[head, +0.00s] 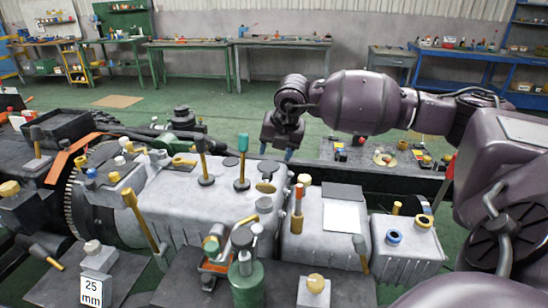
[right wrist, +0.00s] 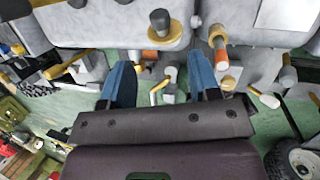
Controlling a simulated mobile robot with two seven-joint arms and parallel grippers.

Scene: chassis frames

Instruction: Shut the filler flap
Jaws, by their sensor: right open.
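My right gripper (head: 277,152) is open and empty, hanging with its blue fingertips down just behind the grey housing (head: 225,205). A small round grey plate (head: 268,166) stands tilted up on top of the housing, behind a yellow-tan disc (head: 265,188). It may be the filler flap, standing open, but I cannot tell for sure. The gripper is apart from it, behind and above. My left gripper is not in view.
Upright levers stand left of the plate, one with a teal knob (head: 243,143). Dark rails run behind the housing.

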